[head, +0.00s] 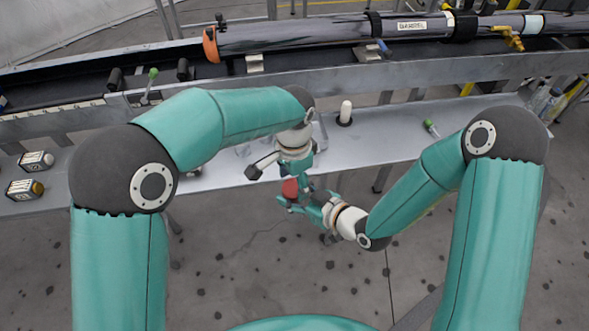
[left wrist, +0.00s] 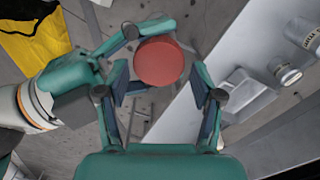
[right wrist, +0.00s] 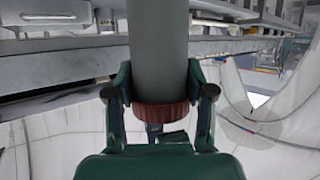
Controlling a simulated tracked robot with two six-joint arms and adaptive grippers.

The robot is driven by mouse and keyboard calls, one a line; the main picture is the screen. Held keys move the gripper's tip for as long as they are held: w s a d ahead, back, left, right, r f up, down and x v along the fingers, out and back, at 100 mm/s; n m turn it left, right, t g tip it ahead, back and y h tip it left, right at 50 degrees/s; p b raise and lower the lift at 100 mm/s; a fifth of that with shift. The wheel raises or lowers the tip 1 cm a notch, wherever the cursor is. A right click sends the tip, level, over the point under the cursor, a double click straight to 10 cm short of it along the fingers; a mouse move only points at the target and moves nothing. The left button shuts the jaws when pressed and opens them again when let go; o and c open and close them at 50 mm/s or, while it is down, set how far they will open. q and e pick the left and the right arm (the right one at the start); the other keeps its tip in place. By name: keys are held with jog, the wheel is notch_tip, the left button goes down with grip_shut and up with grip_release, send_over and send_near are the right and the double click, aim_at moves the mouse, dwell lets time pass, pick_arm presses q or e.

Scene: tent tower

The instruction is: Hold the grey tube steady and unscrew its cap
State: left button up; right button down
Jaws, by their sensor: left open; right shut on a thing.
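The grey tube (right wrist: 158,40) runs from the top edge to the middle of the right wrist view, where its ribbed red cap (right wrist: 160,115) sits between my right fingers. My right gripper (right wrist: 160,98) is shut on the tube close to the cap. In the left wrist view the cap (left wrist: 158,62) faces me as a round disc, hiding the tube. My left gripper (left wrist: 161,85) is open, its fingers to either side of the cap with gaps. A right finger (left wrist: 130,35) reaches beside the cap there. In the head view the red cap (head: 290,187) is small and partly covered.
A long grey bench (head: 395,140) lies just beyond the grippers, bearing a white cylinder (head: 345,113) and a green-ended tool (head: 431,127). Two small block-like units (head: 25,188) stand at the left. A long barrel (head: 330,34) lies behind. The floor in front is clear.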

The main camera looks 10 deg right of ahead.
pick_arm(q)
jog(key=shift+f, duration=0.85)
jog(key=c, duration=1)
jog(key=n, duration=0.3)
jog(key=shift+w+n, duration=0.1)
jog(key=shift+n, duration=0.3)
jog(key=shift+r, duration=0.1)
jog(key=o, duration=1.3)
